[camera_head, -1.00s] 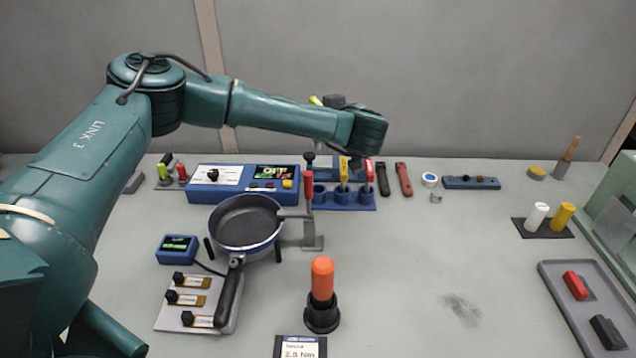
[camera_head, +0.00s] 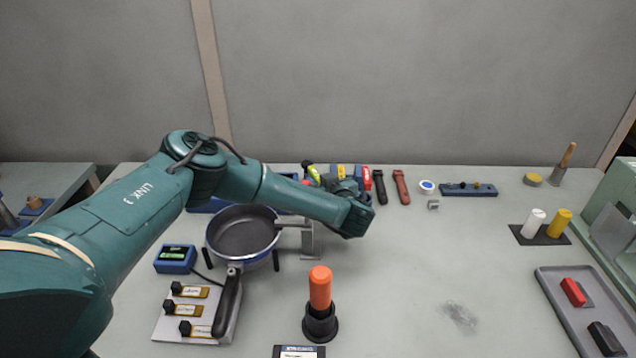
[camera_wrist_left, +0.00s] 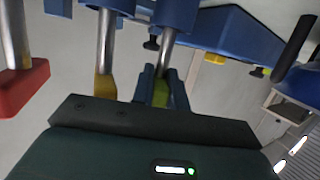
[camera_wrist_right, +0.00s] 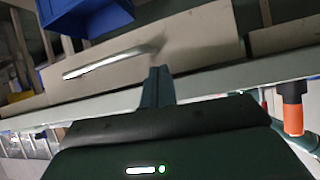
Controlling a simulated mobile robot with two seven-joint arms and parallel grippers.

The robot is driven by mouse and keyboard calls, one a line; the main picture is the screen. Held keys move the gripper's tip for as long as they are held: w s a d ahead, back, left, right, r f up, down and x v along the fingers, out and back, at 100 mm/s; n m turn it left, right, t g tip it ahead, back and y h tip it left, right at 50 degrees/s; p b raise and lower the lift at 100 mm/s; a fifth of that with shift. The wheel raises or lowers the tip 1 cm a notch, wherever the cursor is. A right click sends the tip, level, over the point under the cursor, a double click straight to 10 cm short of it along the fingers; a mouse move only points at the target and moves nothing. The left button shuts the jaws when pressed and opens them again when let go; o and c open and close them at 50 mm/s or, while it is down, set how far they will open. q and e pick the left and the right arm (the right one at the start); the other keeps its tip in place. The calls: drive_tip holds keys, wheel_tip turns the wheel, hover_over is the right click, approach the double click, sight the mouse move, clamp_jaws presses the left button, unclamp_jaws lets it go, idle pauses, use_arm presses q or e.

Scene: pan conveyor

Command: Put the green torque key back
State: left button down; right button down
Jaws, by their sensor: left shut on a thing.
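The green torque key (camera_wrist_left: 160,94) is between the fingers of my left gripper (camera_wrist_left: 158,84) in the left wrist view, which looks upside down. Its metal shaft runs to a blue socket of the rack (camera_wrist_left: 178,12); how deep it sits there I cannot tell. In the head view a bit of the green key (camera_head: 309,173) shows beside my left gripper (camera_head: 328,182). The yellow key (camera_wrist_left: 106,84) and the red key (camera_wrist_left: 24,90) stand alongside in the rack. My right gripper (camera_wrist_right: 158,84) shows only in its wrist view, its fingers together with nothing seen between them.
A pan (camera_head: 243,235) rests on a stand in front of the rack, close to my left arm. An orange-handled tool (camera_head: 320,290) stands upright in a black holder. Black and red-brown tools (camera_head: 401,187) lie right of the rack. The right middle of the table is clear.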

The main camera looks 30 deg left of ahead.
use_arm(q)
drive_tip(key=c, duration=1.7)
unclamp_jaws()
drive_tip(key=v, duration=1.2)
drive_tip(key=shift+d, duration=0.1)
